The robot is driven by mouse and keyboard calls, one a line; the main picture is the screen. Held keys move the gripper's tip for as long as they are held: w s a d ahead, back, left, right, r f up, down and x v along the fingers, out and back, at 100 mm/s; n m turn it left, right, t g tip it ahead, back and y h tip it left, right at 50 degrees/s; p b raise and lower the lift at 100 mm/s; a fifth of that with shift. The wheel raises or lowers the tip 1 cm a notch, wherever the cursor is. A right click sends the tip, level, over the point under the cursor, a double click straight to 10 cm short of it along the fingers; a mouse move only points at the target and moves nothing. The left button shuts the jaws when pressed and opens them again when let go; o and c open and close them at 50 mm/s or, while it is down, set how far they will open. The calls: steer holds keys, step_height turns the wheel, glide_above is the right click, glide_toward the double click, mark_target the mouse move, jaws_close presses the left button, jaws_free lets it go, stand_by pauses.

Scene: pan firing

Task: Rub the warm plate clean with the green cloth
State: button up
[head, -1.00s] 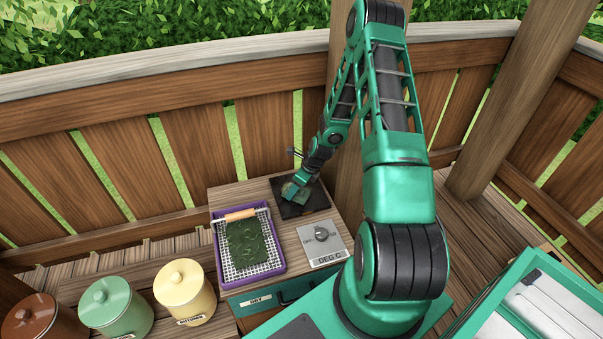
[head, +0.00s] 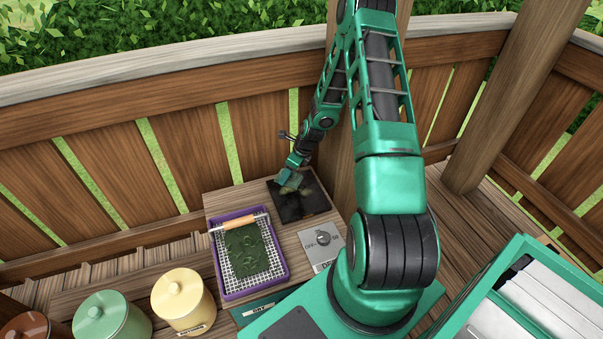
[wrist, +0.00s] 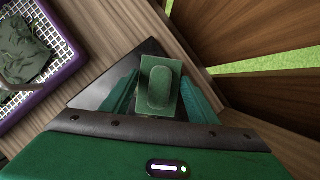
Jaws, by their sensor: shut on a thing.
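The warm plate (head: 314,204) is a dark square set in the wooden counter top, with blurry darker and pale patches on its surface. It also shows in the wrist view (wrist: 92,97). My gripper (head: 290,182) is over the plate's far left part. In the wrist view its fingers (wrist: 160,100) are shut on a green block with a raised oval grip, which I take to be the green cloth (wrist: 160,84). Whether its underside touches the plate is hidden.
A purple-framed mesh tray (head: 219,268) with dark green leaves (head: 246,250) and a wooden handle lies left of the plate. A dial panel (head: 322,243) sits in front. Lidded jars (head: 183,301) stand at the lower left. A wooden railing (head: 185,150) closes off the back.

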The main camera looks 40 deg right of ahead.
steer(key=shift+a+r, duration=0.1)
steer(key=shift+r, duration=2.8)
